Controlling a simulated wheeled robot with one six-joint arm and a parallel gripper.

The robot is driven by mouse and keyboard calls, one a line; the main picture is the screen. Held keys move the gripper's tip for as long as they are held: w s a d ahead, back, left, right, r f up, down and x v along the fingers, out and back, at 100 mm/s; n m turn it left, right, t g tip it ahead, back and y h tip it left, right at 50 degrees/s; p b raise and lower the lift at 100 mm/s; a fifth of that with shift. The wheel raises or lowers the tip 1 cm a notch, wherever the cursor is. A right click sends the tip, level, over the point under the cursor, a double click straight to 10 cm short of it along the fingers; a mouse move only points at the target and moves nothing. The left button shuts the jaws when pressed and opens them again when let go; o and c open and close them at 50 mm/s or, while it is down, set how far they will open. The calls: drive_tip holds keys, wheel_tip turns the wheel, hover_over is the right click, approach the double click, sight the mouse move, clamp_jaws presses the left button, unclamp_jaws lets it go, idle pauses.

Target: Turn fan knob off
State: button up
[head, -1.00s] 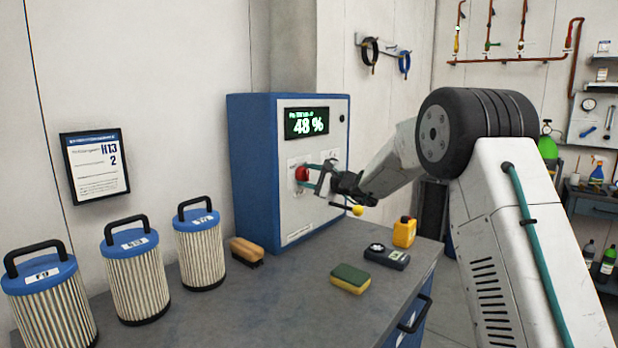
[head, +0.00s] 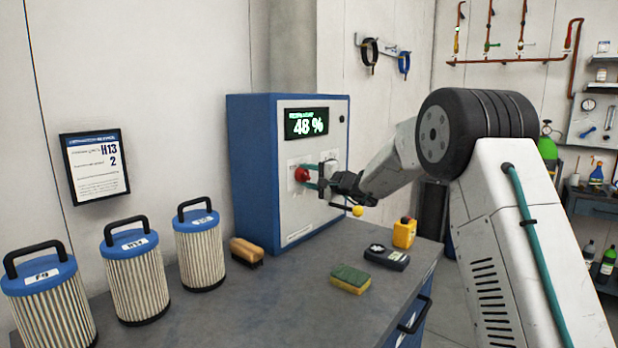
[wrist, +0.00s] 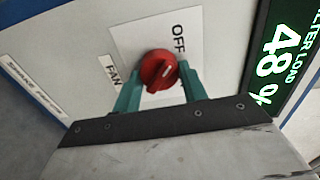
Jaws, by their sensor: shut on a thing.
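The red fan knob (wrist: 158,70) sits on a white label plate (wrist: 128,38) marked "FAN" and "OFF" on the cabinet front. It also shows in the head view (head: 302,174). My gripper (wrist: 157,82) has its two teal fingers on either side of the knob, shut on it. The knob has a short pale mark on its face, and its setting is hard to read. In the head view my gripper (head: 309,179) reaches the knob from the right. The blue and grey cabinet (head: 256,165) has a lit display (head: 306,123) reading 48 %.
On the bench (head: 225,318) are a brush (head: 246,251), a sponge (head: 350,279), a dark meter (head: 386,257) and a yellow bottle (head: 404,233) below my arm. Filter cartridges (head: 135,280) stand at left. A framed sheet (head: 95,166) hangs behind them.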

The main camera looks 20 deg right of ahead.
idle(0.3)
drive_tip(key=o, duration=1)
drive_tip(key=shift+c, duration=0.2)
drive_tip(key=v, duration=0.7)
drive_tip(key=shift+s+d, duration=0.25)
drive_tip(key=shift+d, duration=0.05)
